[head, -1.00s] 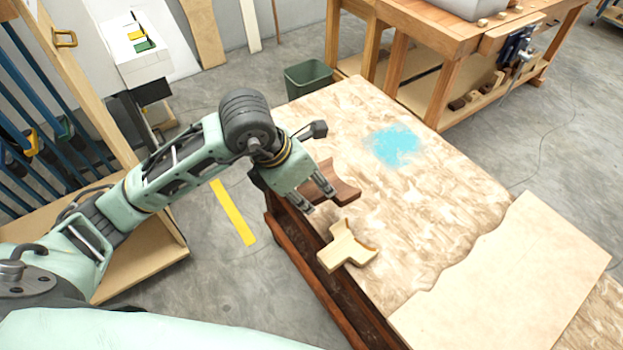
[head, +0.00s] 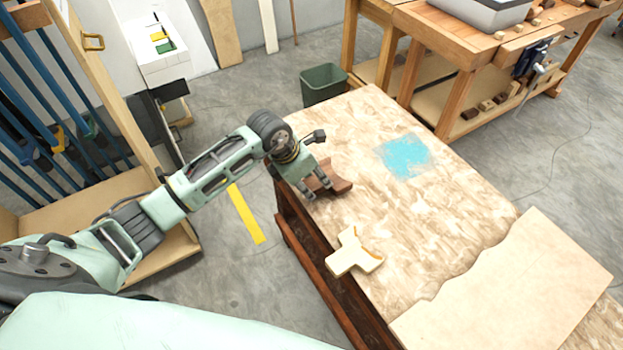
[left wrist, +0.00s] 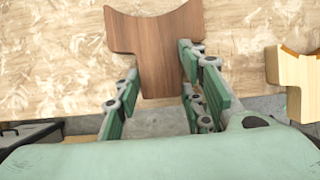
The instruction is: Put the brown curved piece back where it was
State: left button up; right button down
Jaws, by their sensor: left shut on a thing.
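The brown curved piece (head: 339,183) is a dark wooden block with a concave end, near the left edge of the worktable (head: 440,205). My left gripper (head: 320,191) is shut on its narrow stem. The left wrist view shows the brown piece (left wrist: 155,40) between the green finger pads, its curved end pointing away from me. Whether it touches the tabletop or is just above it, I cannot tell. A pale wooden piece of similar shape (head: 352,258) lies nearer me at the table edge, apart from the brown one. My right gripper is not in view.
A light blue patch (head: 404,156) marks the tabletop right of the gripper. A wavy-edged pale sheet (head: 515,285) covers the near right of the table. A green bin (head: 323,85) stands behind the table. The tabletop between patch and sheet is clear.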

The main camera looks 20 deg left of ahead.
pick_arm(q)
jog(key=shift+f, duration=0.55)
jog(key=shift+f, duration=0.1)
jog(key=o, duration=1.3)
jog(key=shift+c, duration=0.2)
jog(key=shift+s+a+r, duration=0.1)
jog(key=shift+r, duration=0.35)
jog(key=b+v, duration=0.2)
jog(key=v, duration=0.9)
jog(key=shift+r, duration=0.15)
